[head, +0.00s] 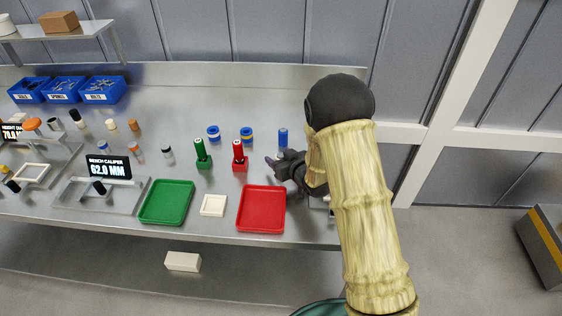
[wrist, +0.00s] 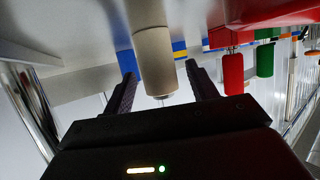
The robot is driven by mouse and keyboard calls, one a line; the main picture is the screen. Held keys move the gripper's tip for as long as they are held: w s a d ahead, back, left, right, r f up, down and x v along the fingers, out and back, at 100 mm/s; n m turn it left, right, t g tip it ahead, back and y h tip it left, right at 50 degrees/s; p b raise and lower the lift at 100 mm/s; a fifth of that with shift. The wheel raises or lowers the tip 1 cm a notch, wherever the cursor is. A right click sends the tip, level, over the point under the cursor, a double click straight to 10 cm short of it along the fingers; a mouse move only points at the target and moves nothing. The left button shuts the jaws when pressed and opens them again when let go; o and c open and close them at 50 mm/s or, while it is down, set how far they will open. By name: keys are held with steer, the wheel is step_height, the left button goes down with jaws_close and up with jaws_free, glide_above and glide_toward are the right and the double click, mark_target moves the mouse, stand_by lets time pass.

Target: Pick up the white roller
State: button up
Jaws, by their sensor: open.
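The white roller (wrist: 153,58) shows in the wrist view as a pale, cream-white cylinder between my two fingers. That view is upside down, with the bench at the top. My gripper (wrist: 162,72) is open, with one finger on each side of the roller and a gap visible on both sides. In the head view my gripper (head: 276,165) is low over the bench, just right of the red stand and above the red tray's right corner. I cannot make out the roller there; my gripper and arm cover that area.
A blue cylinder (head: 283,137) stands just behind my gripper. The red stand (head: 239,158) and green stand (head: 202,154) are to its left. Blue-yellow rings (head: 246,134) lie farther back.

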mark_target(280, 154)
steer(key=shift+a, duration=0.1)
steer(key=c, duration=1.1)
steer(key=shift+r, duration=0.1)
step_height(280, 154, up, 18)
steer(key=shift+f, duration=0.1)
steer(key=shift+s, duration=0.15)
stand_by(0.3)
